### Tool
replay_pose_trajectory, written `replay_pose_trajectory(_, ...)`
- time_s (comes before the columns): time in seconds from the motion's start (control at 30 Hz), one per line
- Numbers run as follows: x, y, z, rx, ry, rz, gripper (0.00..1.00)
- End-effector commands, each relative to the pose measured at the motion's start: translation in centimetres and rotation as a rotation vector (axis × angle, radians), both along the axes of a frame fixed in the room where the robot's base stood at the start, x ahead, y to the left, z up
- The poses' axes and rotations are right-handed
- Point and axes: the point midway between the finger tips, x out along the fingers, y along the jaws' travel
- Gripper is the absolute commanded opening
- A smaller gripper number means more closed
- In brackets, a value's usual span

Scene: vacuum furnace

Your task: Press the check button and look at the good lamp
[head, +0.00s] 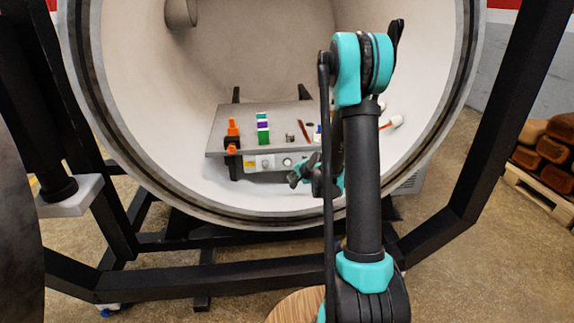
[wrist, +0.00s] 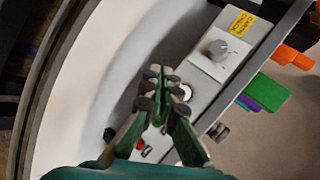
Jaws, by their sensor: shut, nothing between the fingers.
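The front panel (head: 268,163) of the table inside the round chamber carries a knob (head: 266,163) and a small round pale fitting (head: 287,161). In the wrist view the knob (wrist: 217,49) sits beside a yellow label (wrist: 241,23), and a round fitting (wrist: 186,92) shows just right of my fingertips. I cannot tell whether this is the check button or the good lamp, or whether it is lit. My gripper (head: 296,179) is shut and empty, in front of the panel's right part. In the wrist view my gripper (wrist: 159,74) partly covers the panel; contact cannot be told.
On the tabletop (head: 220,143) stand an orange item (head: 233,128), a green, white and purple block stack (head: 263,130) and a small metal piece (head: 290,137). The chamber rim (head: 115,130) surrounds the opening. Black frame bars (head: 215,277) cross below it.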

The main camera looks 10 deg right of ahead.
Motion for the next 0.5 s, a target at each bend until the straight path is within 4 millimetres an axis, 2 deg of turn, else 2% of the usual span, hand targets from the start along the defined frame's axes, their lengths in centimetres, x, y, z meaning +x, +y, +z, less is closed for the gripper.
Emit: replay_pose_trajectory(0.5, 6.4, 0.0, 0.0, -0.001, 0.0, 0.001, 0.0)
